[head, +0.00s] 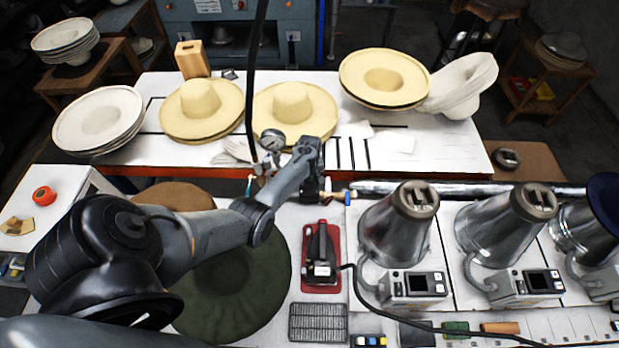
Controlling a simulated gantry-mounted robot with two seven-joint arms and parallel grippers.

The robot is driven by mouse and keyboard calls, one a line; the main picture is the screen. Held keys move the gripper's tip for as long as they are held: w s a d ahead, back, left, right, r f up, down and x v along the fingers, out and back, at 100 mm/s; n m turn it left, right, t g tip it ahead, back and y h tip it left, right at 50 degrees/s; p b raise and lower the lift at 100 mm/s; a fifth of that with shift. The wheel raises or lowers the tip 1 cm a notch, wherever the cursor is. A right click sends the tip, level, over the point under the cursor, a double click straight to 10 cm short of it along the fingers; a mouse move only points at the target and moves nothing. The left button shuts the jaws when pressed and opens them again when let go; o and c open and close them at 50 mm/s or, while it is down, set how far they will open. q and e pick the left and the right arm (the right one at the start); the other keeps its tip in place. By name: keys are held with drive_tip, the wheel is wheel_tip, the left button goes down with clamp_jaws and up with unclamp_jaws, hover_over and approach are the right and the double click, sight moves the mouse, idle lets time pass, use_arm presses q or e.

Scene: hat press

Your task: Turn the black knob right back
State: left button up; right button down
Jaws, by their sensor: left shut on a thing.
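My left arm comes in from the left across the dark green hat, and its gripper (316,186) is at the back edge of the near bench, right of the round gauge (272,140). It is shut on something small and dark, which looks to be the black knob. The jaws and wrist hide most of it, so I cannot tell which way it is turned. My right gripper is not in view.
A steam iron (321,251) on a red pad lies just in front of the gripper. Metal steamers (398,228) stand to the right. Straw hats (293,107) cover the back table. A vertical black cable (254,80) hangs left of the gripper.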

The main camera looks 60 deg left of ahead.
use_arm(q)
drive_tip(key=n, duration=0.2)
drive_tip(key=shift+n, duration=0.4)
drive_tip(key=n, duration=0.3)
drive_tip(key=shift+n, duration=0.3)
drive_tip(key=n, duration=0.3)
drive_tip(key=shift+n, duration=0.3)
drive_tip(key=n+b, duration=0.1)
drive_tip(key=n, duration=0.1)
drive_tip(key=shift+f+n, duration=0.1)
drive_tip(key=shift+n, duration=0.3)
drive_tip(key=n+b, duration=0.1)
drive_tip(key=n, duration=0.2)
drive_tip(key=shift+w+n+b, duration=0.1)
drive_tip(key=shift+n+b, duration=0.2)
drive_tip(key=n+b, duration=0.1)
drive_tip(key=n, duration=0.1)
drive_tip(key=shift+f+n+b, duration=0.1)
drive_tip(key=shift+n+b, duration=0.25)
drive_tip(key=shift+n, duration=0.05)
drive_tip(key=n+b, duration=0.2)
drive_tip(key=n, duration=0.1)
drive_tip(key=shift+n+b, duration=0.55)
drive_tip(key=shift+n, duration=0.15)
drive_tip(key=shift+r, duration=0.2)
